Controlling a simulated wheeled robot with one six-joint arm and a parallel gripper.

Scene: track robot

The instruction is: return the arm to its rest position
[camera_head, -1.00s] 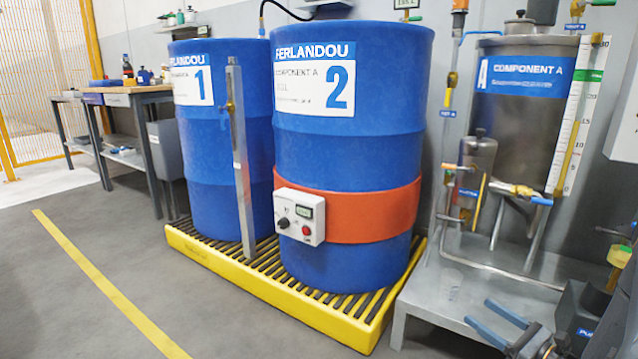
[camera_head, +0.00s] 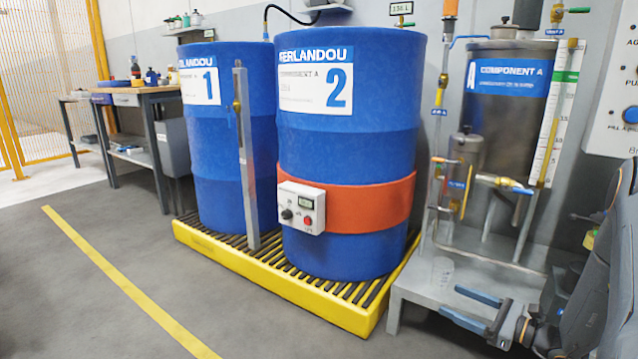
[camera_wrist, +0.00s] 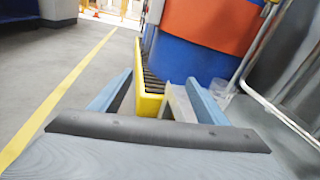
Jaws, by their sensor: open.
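My gripper (camera_head: 472,309) is at the lower right of the head view, in front of the grey metal stand. Its two blue fingers are apart with nothing between them. In the wrist view my gripper (camera_wrist: 150,95) also shows open and empty, with the yellow pallet's edge and the floor beyond it. Part of my arm shows at the right edge of the head view.
Two blue drums, number 1 (camera_head: 215,130) and number 2 (camera_head: 350,130), stand on a yellow spill pallet (camera_head: 300,310). A grey stand (camera_head: 408,288) carries a Component A tank (camera_head: 505,110) and a clear cup (camera_head: 442,272). The floor at left (camera_head: 60,290) is clear.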

